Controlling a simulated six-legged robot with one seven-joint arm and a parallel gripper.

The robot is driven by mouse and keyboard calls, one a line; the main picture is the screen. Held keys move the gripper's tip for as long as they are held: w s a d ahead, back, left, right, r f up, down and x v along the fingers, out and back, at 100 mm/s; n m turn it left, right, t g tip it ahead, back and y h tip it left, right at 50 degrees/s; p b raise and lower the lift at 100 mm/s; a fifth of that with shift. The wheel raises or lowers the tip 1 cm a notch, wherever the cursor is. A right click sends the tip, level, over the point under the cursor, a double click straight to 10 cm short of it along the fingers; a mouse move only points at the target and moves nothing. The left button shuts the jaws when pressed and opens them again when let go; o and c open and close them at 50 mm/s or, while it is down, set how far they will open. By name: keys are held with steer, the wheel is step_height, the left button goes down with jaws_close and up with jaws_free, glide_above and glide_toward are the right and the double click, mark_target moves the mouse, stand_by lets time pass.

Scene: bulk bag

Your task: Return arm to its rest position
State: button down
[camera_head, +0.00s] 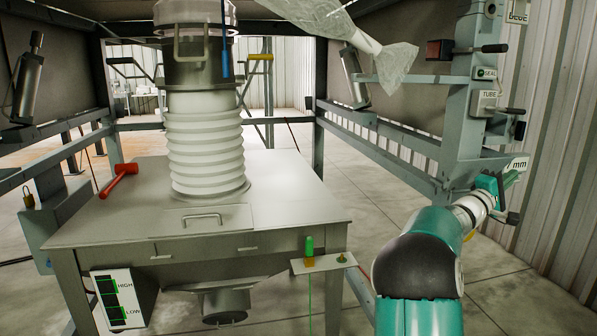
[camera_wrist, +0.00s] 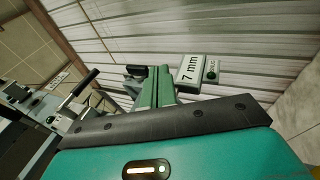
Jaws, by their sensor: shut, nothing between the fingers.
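My arm, teal and white with a dark joint cover, reaches up from the lower right of the head view. My gripper (camera_head: 511,179) is at its far end, beside the grey post (camera_head: 467,130) on the right and just below a white sign marked "mm" (camera_head: 518,163). In the wrist view my gripper (camera_wrist: 157,74) shows as narrow green fingers, close together, beyond the teal wrist body. The fingers are shut with nothing seen between them. A "7 mm" sign (camera_wrist: 190,69) lies just right of the fingertips. Whether the fingers touch the nearby fittings cannot be told.
A steel table (camera_head: 290,195) carries a white bellows (camera_head: 205,145) and a red mallet (camera_head: 120,180). A lever (camera_head: 482,49) and TUBE sign (camera_head: 487,103) sit on the post. Floor shows between table and arm.

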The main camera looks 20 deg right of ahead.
steer(key=s+a+f+t+y, duration=0.1)
steer(key=s+a+f+y, duration=0.4)
steer(key=a, duration=1.6)
steer(key=s+a+f+m+t+y, duration=0.1)
steer(key=s+a+f+y, duration=0.5)
steer(key=a, duration=1.4)
steer(key=s+a+f+t+y, duration=0.2)
steer(key=s+a+f+y, duration=0.4)
steer(key=a, duration=1.5)
steer(key=y, duration=0.5)
steer(key=shift+a+f+m+y, duration=0.3)
steer(key=shift+f, duration=0.1)
